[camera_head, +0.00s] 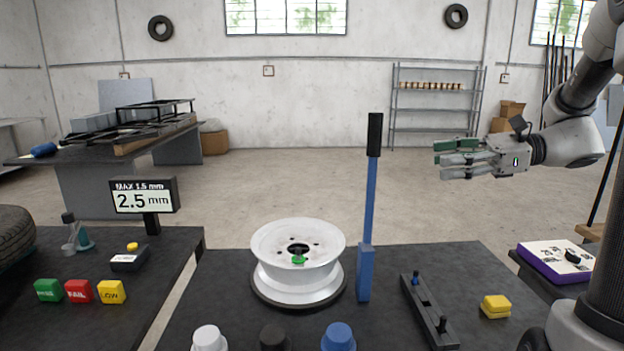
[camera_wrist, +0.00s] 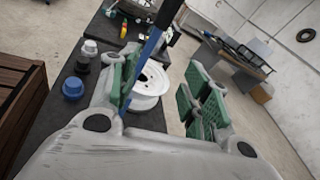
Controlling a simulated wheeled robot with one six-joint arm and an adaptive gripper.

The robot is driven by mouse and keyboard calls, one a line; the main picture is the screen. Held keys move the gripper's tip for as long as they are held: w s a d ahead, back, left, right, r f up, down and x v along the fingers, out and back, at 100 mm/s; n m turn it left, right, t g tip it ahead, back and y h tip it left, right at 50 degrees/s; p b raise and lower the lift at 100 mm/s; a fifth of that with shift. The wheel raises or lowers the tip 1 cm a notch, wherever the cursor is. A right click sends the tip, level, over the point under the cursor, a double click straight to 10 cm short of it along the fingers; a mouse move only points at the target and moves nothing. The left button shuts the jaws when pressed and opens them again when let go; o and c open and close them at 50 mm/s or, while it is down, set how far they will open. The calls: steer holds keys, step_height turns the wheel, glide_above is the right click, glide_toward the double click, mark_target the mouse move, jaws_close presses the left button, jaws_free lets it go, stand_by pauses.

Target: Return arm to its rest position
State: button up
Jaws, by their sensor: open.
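My gripper (camera_head: 462,158) is at the right of the head view, raised above the table and pointing left. Its green-padded fingers are apart with nothing between them. In the wrist view my gripper (camera_wrist: 160,100) also shows open, with the white wheel rim and blue lever seen beyond its fingers. My grey arm comes in from the upper right of the head view. The white rim (camera_head: 290,243) sits on a dark round base on the table, with a small green piece at its hub.
A blue lever (camera_head: 369,205) with a black grip stands upright right of the rim. The dark table (camera_head: 385,335) also bears a black slotted bar (camera_head: 430,312), a yellow block (camera_head: 495,306) and several capped items in front. A display (camera_head: 144,197) reads 2.5 mm. Open floor lies behind.

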steer(key=s+d+f+n+g+h, duration=0.1)
steer(key=s+d+f+n+h, duration=0.2)
steer(key=s+f+n+h, duration=0.35)
steer(key=s+d+f+n+g+h, duration=0.2)
steer(key=s+d+f+n+h, duration=0.3)
steer(key=s, duration=0.3)
steer(key=s+r+n+t+h, duration=0.1)
steer(key=n, duration=0.1)
steer(key=s+a+r+n+t+h, duration=0.1)
steer(key=n, duration=0.1)
steer(key=s+a+r+n+t+h, duration=0.1)
steer(key=n, duration=0.2)
steer(key=shift+s+a+r+h, duration=0.1)
steer(key=shift+s+a+h, duration=0.15)
steer(key=shift+h, duration=0.1)
stand_by(0.4)
